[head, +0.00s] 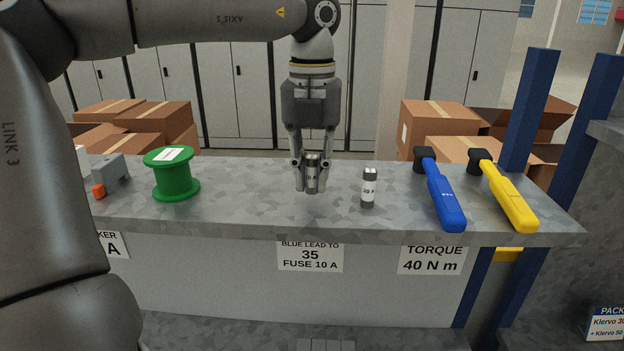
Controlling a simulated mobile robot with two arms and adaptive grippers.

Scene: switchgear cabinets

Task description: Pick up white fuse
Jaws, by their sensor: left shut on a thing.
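My left gripper (312,180) points straight down over the middle of the grey bench, its fingers closed around a small upright fuse (312,175). My right gripper is not in this view.
The bench (250,205) also holds a green spool (172,173), a grey device with an orange part (105,177), a blue torque tool (440,190) and a yellow one (505,195). Cardboard boxes (140,125) and cabinets stand behind. Blue posts (530,110) rise at the right.

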